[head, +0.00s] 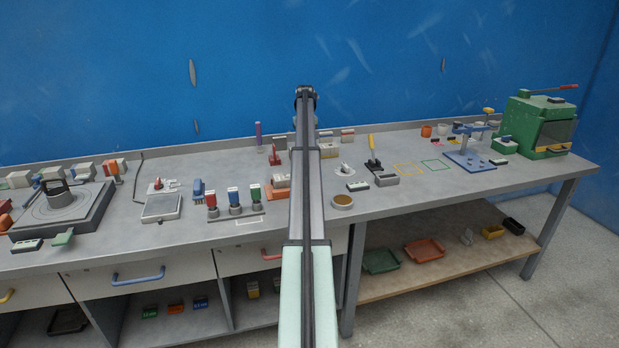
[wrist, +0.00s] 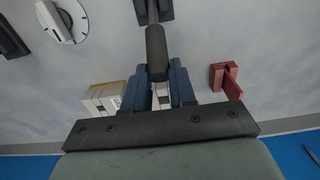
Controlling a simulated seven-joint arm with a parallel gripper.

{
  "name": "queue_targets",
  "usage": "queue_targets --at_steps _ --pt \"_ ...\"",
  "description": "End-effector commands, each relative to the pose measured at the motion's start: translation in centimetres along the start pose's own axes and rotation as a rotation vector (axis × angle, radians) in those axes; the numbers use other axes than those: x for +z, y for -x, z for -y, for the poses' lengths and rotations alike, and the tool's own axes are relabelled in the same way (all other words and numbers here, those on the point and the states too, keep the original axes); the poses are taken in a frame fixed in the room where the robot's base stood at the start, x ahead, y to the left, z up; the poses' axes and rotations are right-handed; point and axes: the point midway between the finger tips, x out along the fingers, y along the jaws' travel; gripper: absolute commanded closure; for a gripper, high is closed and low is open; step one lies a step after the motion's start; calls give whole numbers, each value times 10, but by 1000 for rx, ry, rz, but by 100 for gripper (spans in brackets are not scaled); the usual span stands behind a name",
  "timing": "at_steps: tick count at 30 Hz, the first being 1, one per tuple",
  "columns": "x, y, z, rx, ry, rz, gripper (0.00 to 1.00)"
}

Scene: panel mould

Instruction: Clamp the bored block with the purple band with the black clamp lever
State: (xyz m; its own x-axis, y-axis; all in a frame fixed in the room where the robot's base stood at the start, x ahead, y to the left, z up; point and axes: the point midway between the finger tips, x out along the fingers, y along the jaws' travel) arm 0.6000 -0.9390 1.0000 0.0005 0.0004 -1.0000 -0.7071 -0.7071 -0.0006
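In the wrist view my gripper (wrist: 159,74) has its two dark blue fingers either side of the near end of a black lever handle (wrist: 155,45). The handle runs up the picture to a dark base (wrist: 153,9). It nearly fills the gap; whether the fingers press on it is unclear. Pale blocks (wrist: 162,96) show behind, between the fingers. In the head view my arm hides the black lever and my fingers. No purple band on a block can be made out; a purple post (head: 258,132) stands at the back.
A red clamp (head: 275,155) stands left of my arm; it also shows in the wrist view (wrist: 226,78). A yellow-banded block (wrist: 103,98) lies beside the fingers. A white dial (head: 345,169) and a yellow-handled lever (head: 372,148) stand to the right on the grey bench (head: 410,195).

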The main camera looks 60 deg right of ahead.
Motion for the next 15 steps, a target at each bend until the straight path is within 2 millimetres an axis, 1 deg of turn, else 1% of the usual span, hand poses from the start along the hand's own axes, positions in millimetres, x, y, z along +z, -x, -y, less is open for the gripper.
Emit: queue_targets --at_steps 1,7,15 --pt "0 0 0 1 0 0 81" --pt "0 0 0 1 0 0 100" --pt "2 1 0 1 0 0 100"
